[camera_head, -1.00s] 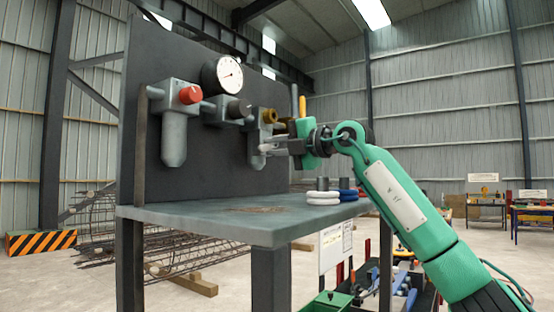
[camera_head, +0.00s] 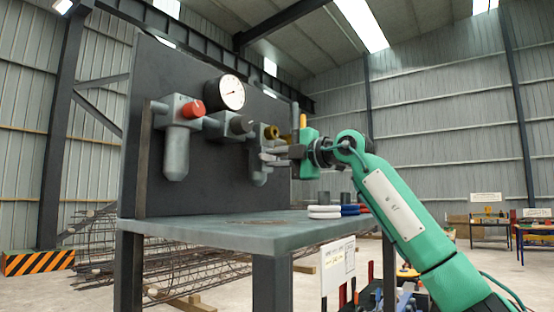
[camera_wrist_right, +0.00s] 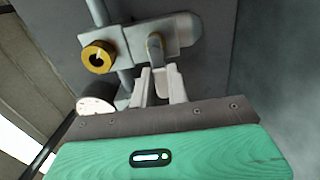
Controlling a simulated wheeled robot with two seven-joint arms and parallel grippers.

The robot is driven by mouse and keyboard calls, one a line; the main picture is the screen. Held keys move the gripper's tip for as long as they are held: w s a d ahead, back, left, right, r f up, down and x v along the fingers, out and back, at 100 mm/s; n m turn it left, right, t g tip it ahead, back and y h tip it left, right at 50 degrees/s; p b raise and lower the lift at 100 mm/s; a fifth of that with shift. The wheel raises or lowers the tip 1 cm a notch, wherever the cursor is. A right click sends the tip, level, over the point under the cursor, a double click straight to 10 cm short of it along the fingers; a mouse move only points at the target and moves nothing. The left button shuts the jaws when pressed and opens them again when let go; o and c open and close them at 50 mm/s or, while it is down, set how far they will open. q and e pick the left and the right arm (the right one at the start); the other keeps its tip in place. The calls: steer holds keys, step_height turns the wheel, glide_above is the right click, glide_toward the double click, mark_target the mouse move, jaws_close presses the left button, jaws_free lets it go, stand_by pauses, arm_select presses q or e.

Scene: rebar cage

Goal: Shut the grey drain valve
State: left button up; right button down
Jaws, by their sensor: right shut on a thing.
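A grey unit with a brass knob (camera_head: 271,132) is the rightmost of the fittings on the dark upright panel (camera_head: 215,140). My right gripper (camera_head: 268,155) reaches it from the right, level with its lower part. In the wrist view my right gripper (camera_wrist_right: 160,85) has its pale fingers either side of the small grey drain valve lever (camera_wrist_right: 154,46), shut on it. The lever joins the grey body (camera_wrist_right: 185,35) beside the brass knob (camera_wrist_right: 98,57). My left gripper is not in view.
A regulator with a red knob (camera_head: 191,108), a dial gauge (camera_head: 231,92) and a dark knob (camera_head: 241,124) are to the left.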

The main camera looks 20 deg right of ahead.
steer(key=shift+d+r, duration=0.1)
steer(key=shift+r, duration=0.05)
steer(key=c, duration=1.4)
jaws_free()
steer(key=shift+o, duration=0.2)
